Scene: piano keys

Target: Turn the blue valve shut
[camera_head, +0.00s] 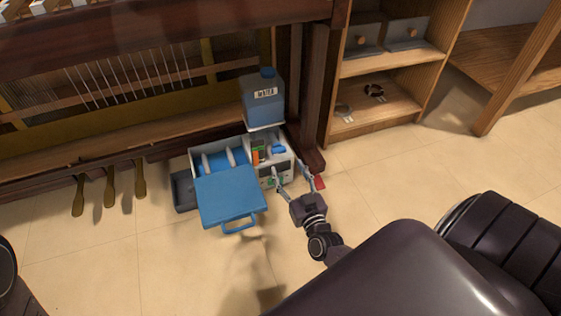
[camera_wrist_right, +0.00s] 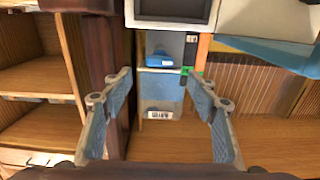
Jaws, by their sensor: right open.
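The blue valve (camera_head: 278,149) is a small blue handle on top of a white device (camera_head: 284,172) on the floor by the piano. In the right wrist view the blue valve (camera_wrist_right: 160,58) shows ahead, between the open fingers and a little beyond them. My right gripper (camera_head: 291,178) is open and empty at the device's near right side, apart from the valve. In the wrist view its two fingers (camera_wrist_right: 158,105) stand wide apart. My left gripper is out of view.
A blue water bottle (camera_head: 263,103) with a label stands behind the device. A blue open lid with a handle (camera_head: 230,194) hangs in front at left. A small red piece (camera_head: 319,182) lies right of the gripper.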

